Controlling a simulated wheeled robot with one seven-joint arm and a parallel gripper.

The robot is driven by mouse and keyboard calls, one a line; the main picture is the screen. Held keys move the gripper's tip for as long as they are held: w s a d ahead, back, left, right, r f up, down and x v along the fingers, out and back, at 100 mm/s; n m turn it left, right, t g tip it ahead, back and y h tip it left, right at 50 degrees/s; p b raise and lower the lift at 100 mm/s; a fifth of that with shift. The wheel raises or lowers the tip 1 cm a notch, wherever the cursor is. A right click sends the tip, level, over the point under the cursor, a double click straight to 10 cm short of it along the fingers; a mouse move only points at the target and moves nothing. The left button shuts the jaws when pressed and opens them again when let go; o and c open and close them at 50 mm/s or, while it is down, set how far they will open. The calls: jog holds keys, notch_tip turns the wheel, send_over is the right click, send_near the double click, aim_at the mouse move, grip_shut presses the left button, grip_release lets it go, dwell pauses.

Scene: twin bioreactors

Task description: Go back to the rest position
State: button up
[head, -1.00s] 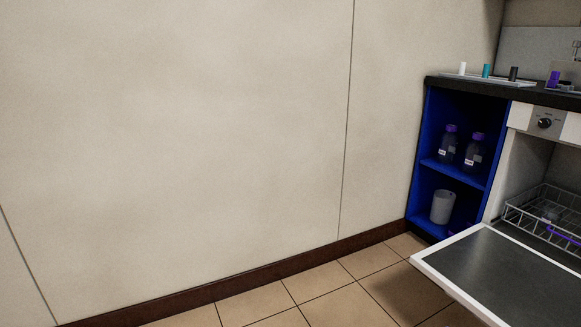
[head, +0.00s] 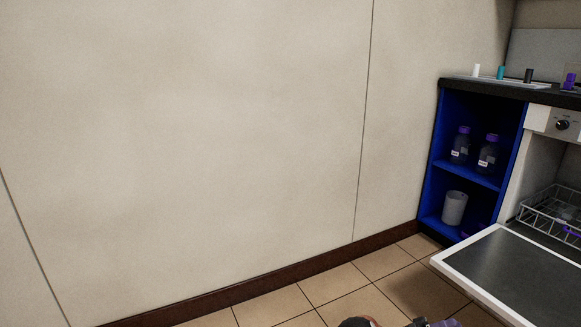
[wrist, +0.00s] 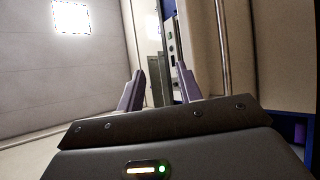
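My gripper (wrist: 161,92) shows in the wrist view, with its two purple-grey fingers standing wide apart. Nothing is between the fingers; the room behind shows through the gap.
An open dishwasher door (head: 520,272) juts out low at the right, with a wire rack (head: 550,208) behind it. A blue shelf unit (head: 437,165) holds two dark bottles (head: 487,155) and a white beaker (head: 454,208). A plain wall (head: 200,140) fills the left. Tiled floor (head: 340,283) is clear.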

jog(key=s+a+r+y, duration=0.3)
jog(key=s+r+y, duration=0.1)
jog(key=r+y, duration=0.4)
jog(key=s+a+r+y, duration=0.35)
jog(key=r+y, duration=0.35)
jog(key=r, duration=0.3)
jog(key=s+a+r+n+t+y, duration=0.35)
jog(key=s+a+t, duration=0.2)
jog(key=a, duration=0.35)
jog(key=s+a+r+n+t+y, duration=0.35)
jog(key=s+a+r, duration=0.2)
jog(key=a, duration=0.45)
jog(key=s+a+r+n+t+y, duration=0.25)
jog(key=s+a+t, duration=0.25)
jog(key=s+a, duration=0.3)
notch_tip(320, 180, up, 14)
jog(key=w+a+p, duration=0.1)
jog(key=p, duration=1.2)
jog(key=shift+w+a+r+p, duration=0.15)
jog(key=shift+w+r+p, duration=0.1)
jog(key=shift+p, duration=0.05)
